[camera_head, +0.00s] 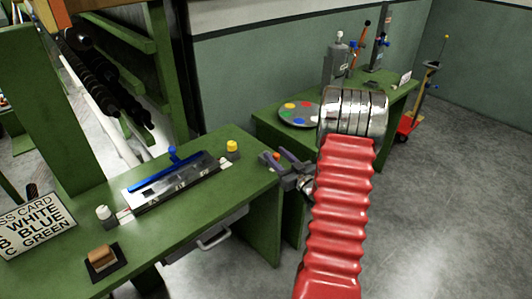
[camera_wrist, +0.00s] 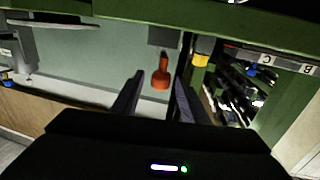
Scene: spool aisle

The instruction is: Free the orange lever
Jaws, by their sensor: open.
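The orange lever (camera_wrist: 160,78) shows in the wrist view between and beyond my two open fingers, with its thick rounded end towards me and its thin end near a grey block (camera_wrist: 163,37). I cannot tell if a finger touches it. In the head view a small orange-red spot (camera_head: 276,155), likely the lever, shows at my gripper (camera_head: 273,158), beside the right end of the near green bench (camera_head: 185,235). My gripper is open and holds nothing. Most of the lever's mount is hidden in the head view.
A silver fixture with a blue handle (camera_head: 165,172), a yellow knob (camera_head: 232,147), a white knob (camera_head: 104,213), a brown block (camera_head: 102,254) and a lettered card (camera_head: 35,225) are on the near bench. A second bench holds a paint-dotted palette (camera_head: 298,114).

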